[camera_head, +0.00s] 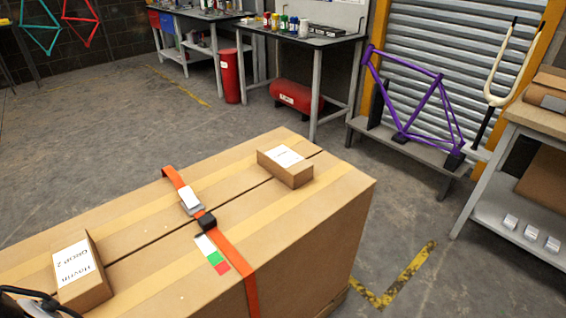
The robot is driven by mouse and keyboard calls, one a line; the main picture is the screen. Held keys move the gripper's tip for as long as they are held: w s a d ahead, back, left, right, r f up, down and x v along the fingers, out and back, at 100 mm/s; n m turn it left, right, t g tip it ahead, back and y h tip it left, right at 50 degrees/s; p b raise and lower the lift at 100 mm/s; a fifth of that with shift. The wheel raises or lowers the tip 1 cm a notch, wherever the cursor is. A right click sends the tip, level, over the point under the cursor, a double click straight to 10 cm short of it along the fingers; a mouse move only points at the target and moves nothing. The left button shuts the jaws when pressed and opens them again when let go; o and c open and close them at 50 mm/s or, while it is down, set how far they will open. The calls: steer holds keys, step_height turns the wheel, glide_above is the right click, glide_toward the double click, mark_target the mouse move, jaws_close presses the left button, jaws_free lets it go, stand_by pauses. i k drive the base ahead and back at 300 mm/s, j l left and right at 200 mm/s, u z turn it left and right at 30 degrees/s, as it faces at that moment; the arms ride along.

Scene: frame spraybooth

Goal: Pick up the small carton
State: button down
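Two small brown cartons lie on top of a large strapped cardboard box (225,262). One small carton (288,168) with a white label lies near the box's far right end. The other small carton (82,274), with a printed white label, lies at the near left. The frame does not show which one is meant. A dark part with cables at the bottom left corner, beside the left carton, may belong to my arm. No gripper fingers show, so I cannot see whether anything is held.
An orange strap (234,262) with a buckle crosses the box between the cartons. Behind stand a workbench (300,37) with bottles, a red cylinder (230,76) and a purple bicycle frame (405,135). A shelf table (545,117) stands right. The floor around the box is mostly clear.

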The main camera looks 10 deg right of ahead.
mark_target(290, 168)
steer(key=i+l+u, duration=0.1)
steer(key=l, duration=0.3)
steer(key=i+l+u, duration=0.1)
steer(key=l, duration=0.35)
steer(key=i+l+u, duration=0.1)
steer(key=i+l, duration=0.15)
steer(key=l, duration=0.2)
steer(key=i+l+u, duration=0.1)
steer(key=l, duration=0.3)
steer(key=i+l+u, duration=0.1)
steer(key=l, duration=0.35)
steer(key=l+u, duration=0.1)
steer(key=l, duration=0.35)
steer(key=i, duration=0.55)
